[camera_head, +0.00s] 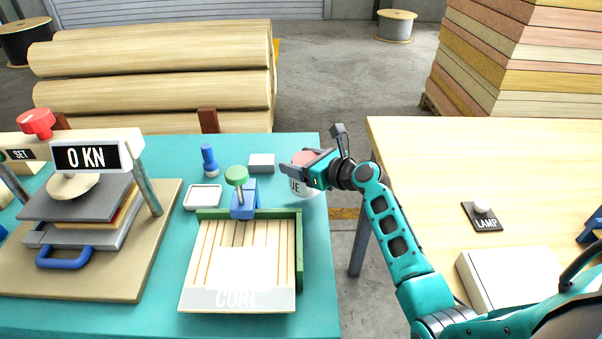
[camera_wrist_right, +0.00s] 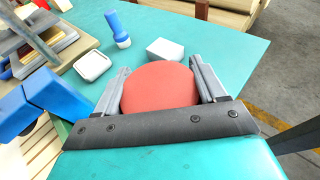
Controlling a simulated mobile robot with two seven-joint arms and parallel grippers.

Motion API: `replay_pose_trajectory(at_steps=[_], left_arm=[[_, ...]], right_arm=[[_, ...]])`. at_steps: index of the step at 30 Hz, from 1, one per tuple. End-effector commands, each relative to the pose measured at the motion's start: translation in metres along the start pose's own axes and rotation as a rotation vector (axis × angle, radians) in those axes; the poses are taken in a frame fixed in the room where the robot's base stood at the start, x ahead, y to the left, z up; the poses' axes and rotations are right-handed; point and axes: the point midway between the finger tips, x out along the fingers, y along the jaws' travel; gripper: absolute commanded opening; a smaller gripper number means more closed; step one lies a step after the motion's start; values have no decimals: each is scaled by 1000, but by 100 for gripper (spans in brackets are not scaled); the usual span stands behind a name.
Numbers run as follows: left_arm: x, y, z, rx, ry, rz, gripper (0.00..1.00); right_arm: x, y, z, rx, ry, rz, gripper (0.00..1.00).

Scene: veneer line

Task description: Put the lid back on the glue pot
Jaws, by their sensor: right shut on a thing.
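The glue pot (camera_head: 304,189) is a white pot with dark letters, partly hidden, at the right edge of the teal table. My right gripper (camera_head: 300,163) is over it, shut on the red round lid (camera_head: 304,156). In the right wrist view the lid (camera_wrist_right: 160,88) sits between the two grey fingers of the gripper (camera_wrist_right: 160,70). The pot is hidden there behind the lid and gripper. Whether the lid touches the pot's rim I cannot tell. My left gripper is not in view.
Left of the pot are a grey block (camera_head: 262,163), a blue bottle-like thing (camera_head: 209,160), a white dish (camera_head: 203,197) and a green-knobbed clamp (camera_head: 237,175) at the CORE board (camera_head: 237,298). A press (camera_head: 92,157) stands far left. A gap separates the teal table from the wooden table (camera_head: 430,150).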

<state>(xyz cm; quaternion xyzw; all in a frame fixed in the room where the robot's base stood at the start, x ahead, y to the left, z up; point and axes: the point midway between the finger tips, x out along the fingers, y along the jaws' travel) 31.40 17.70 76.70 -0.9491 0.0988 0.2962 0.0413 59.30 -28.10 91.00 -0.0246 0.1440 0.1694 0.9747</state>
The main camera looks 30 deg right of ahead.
Motion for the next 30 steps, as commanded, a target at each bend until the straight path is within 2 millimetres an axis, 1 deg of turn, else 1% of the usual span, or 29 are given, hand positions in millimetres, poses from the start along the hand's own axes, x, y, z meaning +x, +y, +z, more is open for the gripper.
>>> replay_pose_trajectory(at_steps=[1, 3, 6, 14, 17, 18, 26, 30], left_arm=[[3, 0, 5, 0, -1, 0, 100], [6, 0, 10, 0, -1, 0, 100], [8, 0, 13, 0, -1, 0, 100], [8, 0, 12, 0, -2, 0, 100], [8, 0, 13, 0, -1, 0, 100], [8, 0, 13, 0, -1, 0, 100], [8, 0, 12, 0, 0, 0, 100], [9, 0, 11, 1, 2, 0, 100]], right_arm=[[3, 0, -11, 1, 2, 0, 0], [7, 0, -23, 1, 2, 1, 0], [10, 0, -33, 0, 1, 0, 0], [10, 0, -32, -1, 0, 0, 0], [10, 0, -34, 0, 0, 0, 0], [11, 0, -36, 1, 2, 1, 71], [10, 0, -35, 0, 2, 1, 96], [10, 0, -35, 0, 2, 1, 96]])
